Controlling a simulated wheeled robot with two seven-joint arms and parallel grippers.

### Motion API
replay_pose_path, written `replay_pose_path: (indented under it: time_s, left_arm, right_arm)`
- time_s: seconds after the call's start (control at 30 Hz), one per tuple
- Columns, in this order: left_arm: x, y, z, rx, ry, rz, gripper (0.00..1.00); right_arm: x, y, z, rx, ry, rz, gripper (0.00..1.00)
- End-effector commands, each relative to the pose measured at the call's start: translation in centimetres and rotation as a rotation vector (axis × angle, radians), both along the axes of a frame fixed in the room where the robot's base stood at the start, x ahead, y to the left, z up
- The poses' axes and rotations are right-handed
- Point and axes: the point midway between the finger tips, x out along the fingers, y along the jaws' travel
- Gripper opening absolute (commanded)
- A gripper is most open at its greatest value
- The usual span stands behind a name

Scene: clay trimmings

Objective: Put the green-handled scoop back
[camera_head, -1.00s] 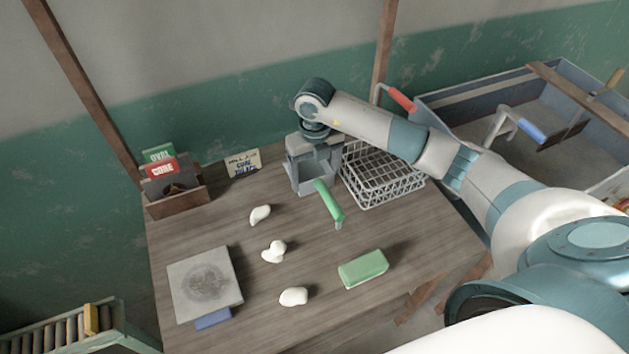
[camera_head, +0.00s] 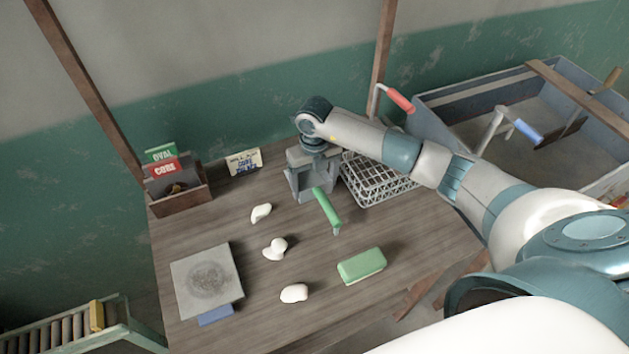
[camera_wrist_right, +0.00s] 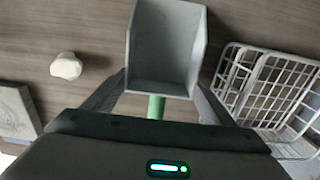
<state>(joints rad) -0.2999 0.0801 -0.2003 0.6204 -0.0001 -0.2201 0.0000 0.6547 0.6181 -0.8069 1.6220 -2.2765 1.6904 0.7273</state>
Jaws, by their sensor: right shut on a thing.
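The scoop has a green handle (camera_head: 327,209) and a grey bowl that shows in the right wrist view (camera_wrist_right: 166,45). My right gripper (camera_head: 312,183) is shut on the scoop near where handle and bowl meet. In the head view the handle slants toward the front of the table, beside the wire basket. The gripper hides much of the bowl there. In the wrist view the bowl lies ahead of the fingers, and only a short piece of green handle shows between them. My left gripper is not in view.
A white wire basket (camera_head: 388,191) stands right of the gripper. White clay lumps (camera_head: 275,249), a green block (camera_head: 361,266) and a grey slab (camera_head: 207,281) lie on the table (camera_head: 250,325). A card box (camera_head: 180,198) stands back left. Red (camera_head: 400,100) and blue (camera_head: 528,130) handles show near the bin (camera_head: 440,108).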

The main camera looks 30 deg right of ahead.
Motion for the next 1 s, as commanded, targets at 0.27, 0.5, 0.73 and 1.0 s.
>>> replay_pose_path:
  time_s: [0.27, 0.5, 0.73, 1.0]
  left_arm:
    - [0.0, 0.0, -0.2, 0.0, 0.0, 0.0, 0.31]
    - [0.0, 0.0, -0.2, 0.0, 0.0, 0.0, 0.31]
    - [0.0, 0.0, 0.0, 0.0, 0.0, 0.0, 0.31]
    - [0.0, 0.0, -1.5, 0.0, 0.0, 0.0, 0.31]
  right_arm:
    - [0.0, 0.0, -0.2, -0.001, 0.0, 0.0, 0.9]
    - [0.0, 0.0, -0.2, -0.001, 0.0, 0.0, 0.97]
    - [0.0, 0.0, 0.2, 0.0, -0.001, 0.0, 0.97]
    - [0.2, 0.0, 2.9, 0.0, -0.006, 0.001, 0.97]
